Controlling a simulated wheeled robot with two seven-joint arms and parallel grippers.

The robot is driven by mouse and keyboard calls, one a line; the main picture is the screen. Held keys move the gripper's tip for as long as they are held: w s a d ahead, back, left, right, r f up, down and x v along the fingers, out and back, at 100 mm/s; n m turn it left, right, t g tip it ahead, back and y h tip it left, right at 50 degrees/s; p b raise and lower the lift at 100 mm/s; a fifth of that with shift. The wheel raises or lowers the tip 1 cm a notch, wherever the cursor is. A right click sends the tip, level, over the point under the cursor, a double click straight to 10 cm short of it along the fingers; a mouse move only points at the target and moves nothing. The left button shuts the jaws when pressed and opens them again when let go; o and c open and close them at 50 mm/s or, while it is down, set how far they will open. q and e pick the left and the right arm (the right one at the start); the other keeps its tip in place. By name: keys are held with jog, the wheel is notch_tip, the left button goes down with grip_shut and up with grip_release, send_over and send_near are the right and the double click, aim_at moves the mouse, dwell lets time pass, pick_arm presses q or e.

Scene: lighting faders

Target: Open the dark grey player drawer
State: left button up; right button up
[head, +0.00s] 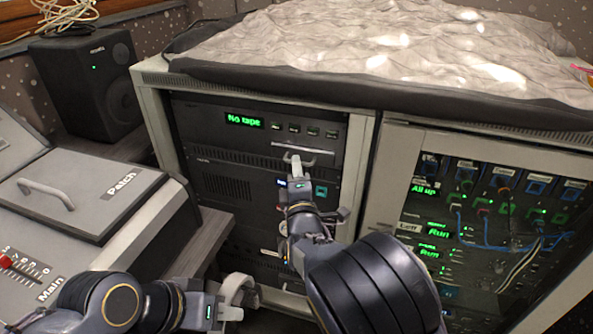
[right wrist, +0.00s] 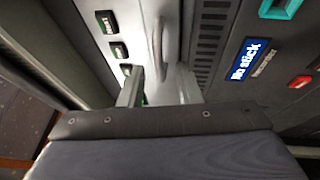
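The dark grey player (head: 200,110) is the top unit in the rack, with a green "No tape" display (head: 244,122). Its drawer front looks flush with the panel. The pale drawer handle (right wrist: 157,45) shows upright in the right wrist view, just ahead of and between my fingertips. My right gripper (head: 298,160) is at the drawer front in the head view. In the right wrist view its fingers (right wrist: 160,85) stand apart, and I see no contact with the handle. My left gripper (head: 238,298) is low, in front of the rack; its finger gap is unclear.
A patch bay with blue cables (head: 490,215) is at right. A desk with a "Patch" lid (head: 115,195) is at left. A speaker (head: 88,80) stands behind it.

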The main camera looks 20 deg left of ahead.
jog(key=shift+w+a, duration=0.15)
jog(key=shift+w, duration=0.25)
grip_shut()
jog(key=s, duration=1.3)
jog(key=shift+a+p, duration=0.2)
jog(key=shift+p, duration=0.15)
jog(key=shift+s, duration=0.1)
grip_release()
